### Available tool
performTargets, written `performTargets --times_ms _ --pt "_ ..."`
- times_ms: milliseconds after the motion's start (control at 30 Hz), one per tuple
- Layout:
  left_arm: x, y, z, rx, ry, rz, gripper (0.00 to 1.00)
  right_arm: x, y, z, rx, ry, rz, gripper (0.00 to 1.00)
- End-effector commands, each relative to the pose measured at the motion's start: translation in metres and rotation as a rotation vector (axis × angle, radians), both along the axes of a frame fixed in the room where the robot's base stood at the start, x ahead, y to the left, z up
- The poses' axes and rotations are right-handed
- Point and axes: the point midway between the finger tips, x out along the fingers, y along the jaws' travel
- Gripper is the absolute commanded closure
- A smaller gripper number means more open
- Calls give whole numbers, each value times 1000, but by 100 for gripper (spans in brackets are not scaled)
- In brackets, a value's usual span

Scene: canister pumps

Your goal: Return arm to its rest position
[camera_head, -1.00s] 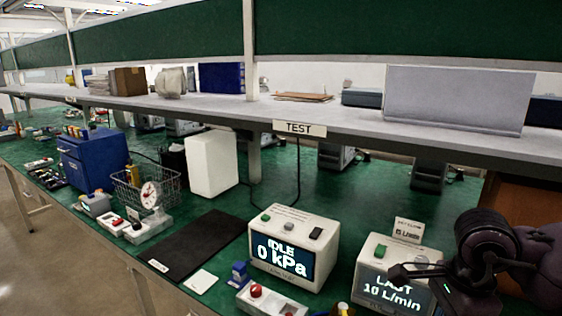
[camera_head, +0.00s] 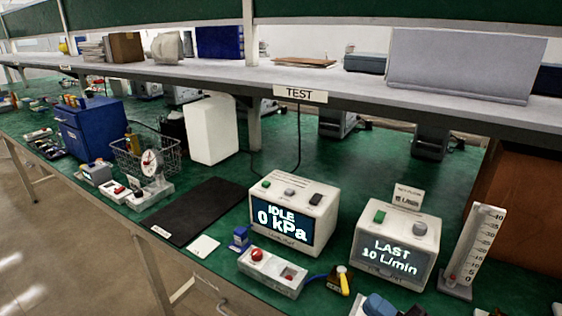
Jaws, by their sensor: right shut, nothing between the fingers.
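Neither of my grippers can be made out in the head view. The right side of the bench, around the white meter reading "LAST 10 L/min" (camera_head: 394,250), is clear of my arm. The meter stands upright and its screen is fully visible.
A white gauge box reading "IDLE 0 kPa" (camera_head: 292,215), a red-button box (camera_head: 272,272), a yellow-handled valve (camera_head: 342,280), a scale stand (camera_head: 474,250) and a partly cut-off blue part (camera_head: 378,304) stand near the front edge. A shelf (camera_head: 340,97) overhangs the bench. The black mat (camera_head: 201,210) is bare.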

Motion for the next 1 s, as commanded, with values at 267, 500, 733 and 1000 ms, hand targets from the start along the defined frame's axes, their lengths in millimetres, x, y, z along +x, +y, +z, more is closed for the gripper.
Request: performTargets --times_ms 267,500,733,1000 --pt "-3 0 -2 -1 5 2 57 -34 -82 -134 478 704 -505 100" --pt "-5 0 -4 -1 10 3 57 -103 -108 -220 748 1109 -767 100" --pt "-5 1 -5 -1 11 3 57 -130 -111 -243 831 1233 -840 100" --pt "-5 0 -5 -1 11 3 67 -130 -111 -243 830 1233 -841 100"
